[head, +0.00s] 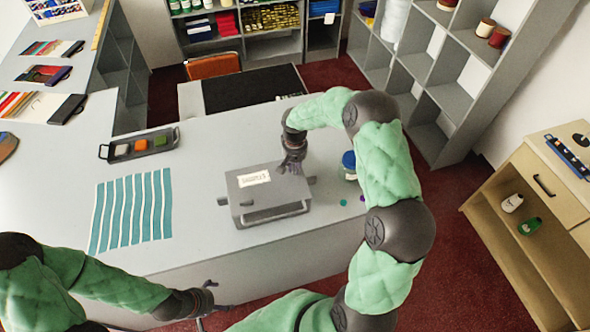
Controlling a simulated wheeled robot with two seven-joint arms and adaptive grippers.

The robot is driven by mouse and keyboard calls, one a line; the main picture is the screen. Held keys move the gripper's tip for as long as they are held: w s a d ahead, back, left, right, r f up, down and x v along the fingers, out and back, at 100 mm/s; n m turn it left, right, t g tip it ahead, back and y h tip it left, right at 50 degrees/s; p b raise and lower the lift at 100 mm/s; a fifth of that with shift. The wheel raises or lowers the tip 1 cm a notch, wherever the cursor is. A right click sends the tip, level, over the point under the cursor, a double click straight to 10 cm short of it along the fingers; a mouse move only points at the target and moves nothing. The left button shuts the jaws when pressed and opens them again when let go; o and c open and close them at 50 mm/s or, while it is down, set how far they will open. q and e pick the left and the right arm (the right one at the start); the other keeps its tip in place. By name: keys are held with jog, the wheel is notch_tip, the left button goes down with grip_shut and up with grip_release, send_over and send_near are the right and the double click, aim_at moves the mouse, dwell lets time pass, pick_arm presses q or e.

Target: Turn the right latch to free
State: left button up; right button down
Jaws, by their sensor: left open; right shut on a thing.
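A grey case (240,186) with a white label (254,179) stands on the counter, with a bar-like handle across its front. A small dark tab (222,201) juts from its left side, and another (311,180) juts from its right side. My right gripper (291,170) reaches down from behind to the case's back right corner. It is shut on what appears to be the right latch, which the fingers hide, so its angle cannot be told. My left gripper (222,297) is open and empty, low in front of the counter and apart from the case.
Counter between sheet and case is clear.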

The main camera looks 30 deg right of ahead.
jog(key=m+b, duration=0.5)
jog(key=shift+a+f+m+b, duration=0.15)
jog(key=shift+f+m+b, duration=0.05)
jog(key=shift+m+b, duration=0.8)
jog(key=shift+m, duration=0.1)
jog(key=m+b, duration=0.3)
jog(key=m, duration=0.1)
jog(key=shift+a+m, duration=0.15)
jog(key=shift+m, duration=0.15)
jog(key=shift+w+r+m+b, duration=0.15)
jog(key=shift+m+b, duration=0.65)
jog(key=shift+m, duration=1.1)
jog(key=shift+a, duration=0.1)
jog(key=c, duration=1.1)
grip_release()
jog(key=shift+c, duration=0.2)
